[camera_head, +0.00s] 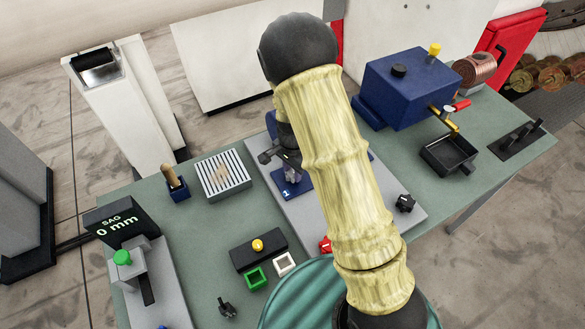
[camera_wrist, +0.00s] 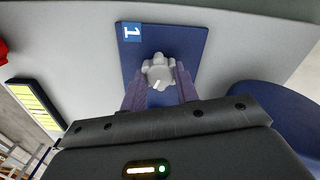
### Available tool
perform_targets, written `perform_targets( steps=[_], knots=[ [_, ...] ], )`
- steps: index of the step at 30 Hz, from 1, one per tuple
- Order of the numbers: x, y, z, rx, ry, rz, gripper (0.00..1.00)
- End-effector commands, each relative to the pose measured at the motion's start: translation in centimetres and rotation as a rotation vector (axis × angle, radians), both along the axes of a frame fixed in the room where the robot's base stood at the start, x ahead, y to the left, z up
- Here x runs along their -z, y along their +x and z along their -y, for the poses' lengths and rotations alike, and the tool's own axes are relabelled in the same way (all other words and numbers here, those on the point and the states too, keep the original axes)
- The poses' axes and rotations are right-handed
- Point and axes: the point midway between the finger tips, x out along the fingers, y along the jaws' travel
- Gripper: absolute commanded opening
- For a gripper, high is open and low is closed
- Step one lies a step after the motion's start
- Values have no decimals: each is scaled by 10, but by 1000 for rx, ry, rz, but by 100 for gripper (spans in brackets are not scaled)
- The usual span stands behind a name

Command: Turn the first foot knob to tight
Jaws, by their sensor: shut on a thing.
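The first foot knob (camera_wrist: 158,70) is a light grey lobed knob with a pale pointer mark. It sits on a blue plate (camera_wrist: 190,40) labelled "1" in the wrist view. My gripper (camera_wrist: 160,86) is shut on the knob, with one purple-grey finger on each side of it. In the head view the blue "1" plate (camera_head: 286,194) lies on a grey base plate, and my gripper (camera_head: 292,172) is over it. My yellow arm covers much of that base plate. I cannot read any tight or loose marking at the knob.
A black sign (camera_head: 120,222) reads "SAG 0 mm". A blue box (camera_head: 405,88) with a yellow knob and a black tray (camera_head: 447,155) stand at the right. A striped grey block (camera_head: 223,174) and a black block with a yellow button (camera_head: 257,249) are left of my arm.

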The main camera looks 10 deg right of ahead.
Motion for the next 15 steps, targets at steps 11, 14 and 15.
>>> perform_targets(
  steps=[11,14,15],
  knots=[
    [-1,2,1,46,-1,7,7],
    [-2,2,1,45,-1,7,7],
    [-2,2,1,45,-1,7,7]
  ],
)
